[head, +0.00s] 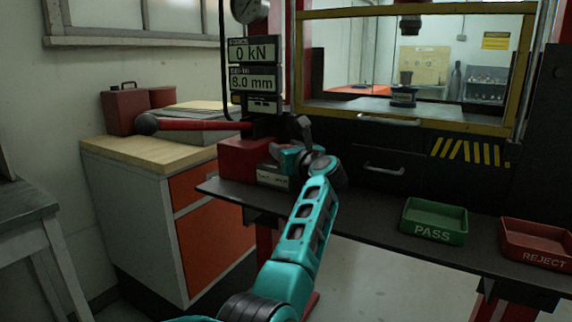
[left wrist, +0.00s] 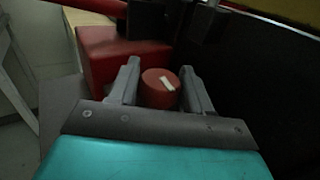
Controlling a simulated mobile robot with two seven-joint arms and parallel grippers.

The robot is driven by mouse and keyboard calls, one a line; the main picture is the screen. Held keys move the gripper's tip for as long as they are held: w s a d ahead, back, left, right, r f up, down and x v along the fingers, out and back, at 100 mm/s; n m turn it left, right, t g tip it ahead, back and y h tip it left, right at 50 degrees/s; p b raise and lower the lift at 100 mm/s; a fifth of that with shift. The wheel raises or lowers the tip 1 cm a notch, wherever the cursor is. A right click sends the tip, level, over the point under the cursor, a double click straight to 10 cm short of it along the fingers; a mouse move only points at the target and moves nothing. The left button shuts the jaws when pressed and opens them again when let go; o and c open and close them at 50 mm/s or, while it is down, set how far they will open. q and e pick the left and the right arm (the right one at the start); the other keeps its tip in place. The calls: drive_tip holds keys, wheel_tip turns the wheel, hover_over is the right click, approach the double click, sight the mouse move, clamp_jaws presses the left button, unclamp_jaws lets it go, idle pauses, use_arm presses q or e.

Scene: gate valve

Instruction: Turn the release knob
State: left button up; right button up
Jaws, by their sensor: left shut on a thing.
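The release knob (left wrist: 160,88) is a round red knob with a white mark on its face, seen in the left wrist view. The mark is tilted. My left gripper (left wrist: 160,90) has one finger on each side of the knob and is shut on it. In the head view my left gripper (head: 284,157) is beside a red box (head: 240,158), and I cannot make out the knob there. The red box also shows in the left wrist view (left wrist: 105,55), behind the left finger. My right gripper is not in view.
A red lever (head: 190,125) with a black ball end reaches left over the wooden counter (head: 125,150). Displays (head: 253,78) read 0 kN and 8.0 mm. A green PASS tray (head: 433,221) and red REJECT tray (head: 537,243) sit on the dark bench, right of my arm.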

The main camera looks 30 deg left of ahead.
use_arm(q)
drive_tip(key=shift+f+n+g+y+b, duration=0.25)
drive_tip(key=shift+n+g+y+b, duration=0.25)
drive_tip(key=shift+b, duration=0.5)
drive_tip(key=shift+r+n+g+b, duration=0.25)
drive_tip(key=shift+n+g+b, duration=0.2)
drive_tip(key=shift+g, duration=0.25)
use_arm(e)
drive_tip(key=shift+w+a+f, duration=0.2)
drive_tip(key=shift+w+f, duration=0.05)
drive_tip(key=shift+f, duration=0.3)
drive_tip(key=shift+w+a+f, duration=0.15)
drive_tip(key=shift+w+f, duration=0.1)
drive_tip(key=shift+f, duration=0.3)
use_arm(q)
drive_tip(key=o, duration=1)
drive_tip(key=shift+c, duration=0.2)
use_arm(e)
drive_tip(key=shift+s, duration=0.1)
